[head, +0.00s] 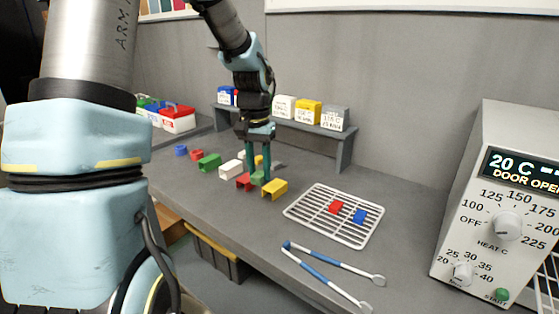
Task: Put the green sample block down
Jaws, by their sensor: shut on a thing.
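My gripper (260,176) points down at the middle of the bench. It is shut on a small green block (257,179), which shows between the fingertips close to the bench top. I cannot tell if the block touches the bench. A larger green block (209,162) stands to the left. A red block (244,183) and a yellow block (274,189) are close on either side of the fingertips. The fingers partly hide other blocks behind them.
A wire rack (333,215) with a red piece (336,207) and a blue piece (360,216) lies to the right. An oven (500,200) reads 20 C, door open. A shelf (290,123) with labelled boxes stands behind.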

